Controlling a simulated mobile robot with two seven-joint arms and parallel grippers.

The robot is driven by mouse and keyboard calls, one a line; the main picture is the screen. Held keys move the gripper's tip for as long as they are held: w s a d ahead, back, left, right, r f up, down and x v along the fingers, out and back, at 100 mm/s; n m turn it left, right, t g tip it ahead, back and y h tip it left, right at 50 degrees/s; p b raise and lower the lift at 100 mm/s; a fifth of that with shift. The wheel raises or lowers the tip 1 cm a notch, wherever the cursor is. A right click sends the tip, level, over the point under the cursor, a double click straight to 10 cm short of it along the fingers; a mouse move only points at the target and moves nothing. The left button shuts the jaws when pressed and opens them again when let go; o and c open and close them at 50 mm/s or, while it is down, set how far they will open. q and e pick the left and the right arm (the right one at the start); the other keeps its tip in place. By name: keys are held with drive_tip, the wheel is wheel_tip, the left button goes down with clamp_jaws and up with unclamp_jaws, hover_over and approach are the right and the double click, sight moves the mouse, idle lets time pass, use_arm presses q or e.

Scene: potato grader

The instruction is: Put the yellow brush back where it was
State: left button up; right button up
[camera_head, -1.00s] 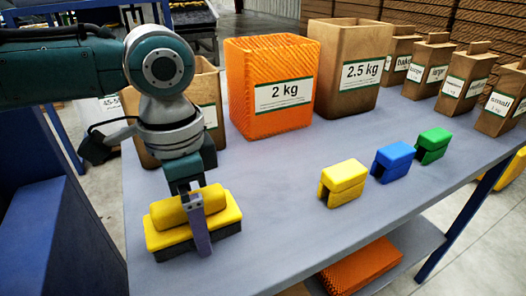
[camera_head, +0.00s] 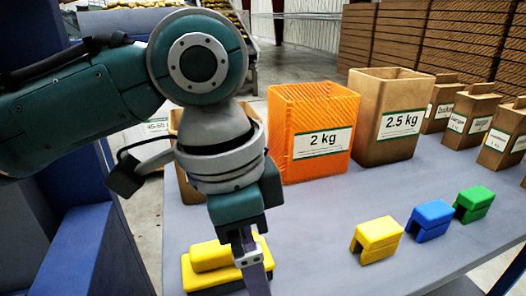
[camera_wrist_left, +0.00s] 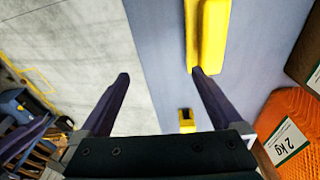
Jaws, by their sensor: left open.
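The yellow brush (camera_head: 205,257), with a dark underside, lies on the grey table at the lower left of the head view. In the left wrist view it (camera_wrist_left: 213,35) is at the top, cut off by the frame. My left gripper (camera_head: 256,272) is open and empty in front of the brush's right end; its lower tips are cut off. In the left wrist view the open fingers (camera_wrist_left: 160,75) have nothing between them, and the right finger overlaps the brush's edge in the picture. I cannot tell whether they touch.
Yellow (camera_head: 377,240), blue (camera_head: 429,220) and green (camera_head: 474,204) blocks stand on the table (camera_head: 320,215). An orange 2 kg box (camera_head: 312,125), a brown 2.5 kg box (camera_head: 391,110) and smaller brown boxes stand behind. A brown box behind my arm is partly hidden.

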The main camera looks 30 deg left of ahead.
use_arm(q)
drive_tip(key=s+d+f+n+t+h, duration=0.1)
drive_tip(key=s+d+f+h, duration=0.1)
drive_tip(key=s+d, duration=0.25)
drive_tip(key=s+a+f+n+t+y, duration=0.1)
drive_tip(key=s+a+n+y, duration=0.2)
drive_tip(key=s+a+n, duration=0.3)
drive_tip(key=shift+s+a+t, duration=0.4)
drive_tip(key=shift+s+a, duration=0.65)
drive_tip(key=shift+s, duration=0.2)
